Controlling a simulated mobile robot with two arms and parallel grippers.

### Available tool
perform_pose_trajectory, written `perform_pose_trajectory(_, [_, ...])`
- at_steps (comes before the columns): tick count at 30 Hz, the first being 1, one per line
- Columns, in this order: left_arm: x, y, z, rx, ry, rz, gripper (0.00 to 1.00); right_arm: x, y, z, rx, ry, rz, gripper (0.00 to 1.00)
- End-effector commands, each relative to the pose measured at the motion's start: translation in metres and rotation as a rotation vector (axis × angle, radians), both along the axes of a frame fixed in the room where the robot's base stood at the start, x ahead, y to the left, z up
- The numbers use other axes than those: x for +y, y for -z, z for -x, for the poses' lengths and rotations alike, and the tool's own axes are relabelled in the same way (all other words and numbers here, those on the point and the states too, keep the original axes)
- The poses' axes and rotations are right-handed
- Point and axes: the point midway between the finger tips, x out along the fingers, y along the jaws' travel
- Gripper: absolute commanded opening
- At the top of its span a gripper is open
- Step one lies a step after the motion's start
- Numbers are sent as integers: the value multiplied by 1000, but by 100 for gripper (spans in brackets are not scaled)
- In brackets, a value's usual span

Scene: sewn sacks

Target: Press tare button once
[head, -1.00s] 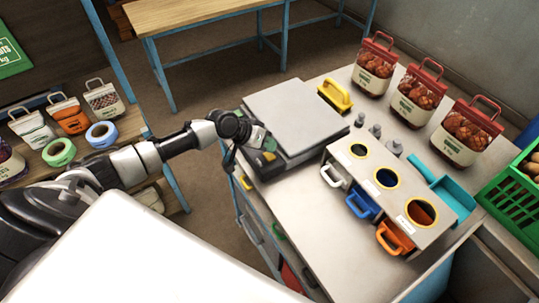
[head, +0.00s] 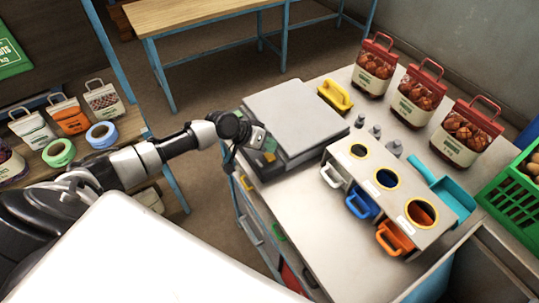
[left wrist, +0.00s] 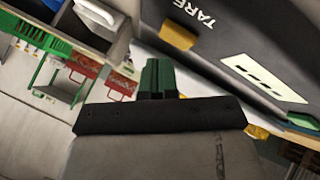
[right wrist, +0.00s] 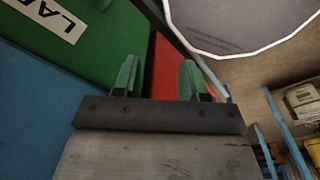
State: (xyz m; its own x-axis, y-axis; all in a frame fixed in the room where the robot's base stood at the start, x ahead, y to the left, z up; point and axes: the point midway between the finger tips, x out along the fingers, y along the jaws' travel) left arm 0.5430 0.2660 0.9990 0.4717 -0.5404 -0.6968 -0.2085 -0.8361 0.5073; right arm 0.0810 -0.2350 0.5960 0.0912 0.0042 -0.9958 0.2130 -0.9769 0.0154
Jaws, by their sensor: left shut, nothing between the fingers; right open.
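The scale with its flat grey plate (head: 296,112) stands on the near left of the worktop. In the left wrist view its dark front panel carries the word TARE (left wrist: 195,14), with a yellow-orange tare button (left wrist: 178,36) beside it. My left gripper (head: 268,146) is at the scale's front left edge, green fingertips together and empty. In the left wrist view the left gripper (left wrist: 157,75) sits below the button in the picture; contact with it does not show. My right gripper (right wrist: 160,78) is open and empty in the right wrist view, and out of the head view.
A stand with three round holes (head: 387,179) is right of the scale, with coloured-handled bins in it.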

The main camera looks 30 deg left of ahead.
Motion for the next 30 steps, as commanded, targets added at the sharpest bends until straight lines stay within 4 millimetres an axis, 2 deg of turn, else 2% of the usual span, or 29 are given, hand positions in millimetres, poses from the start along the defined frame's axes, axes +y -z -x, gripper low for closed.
perform_pose_trajectory(16, [0,0,0,0,0,0,0,0,0,0,0,0,0,43])
perform_pose_trajectory(30, [0,8,0,0,0,0,0,0,6,0,0,0,0,43])
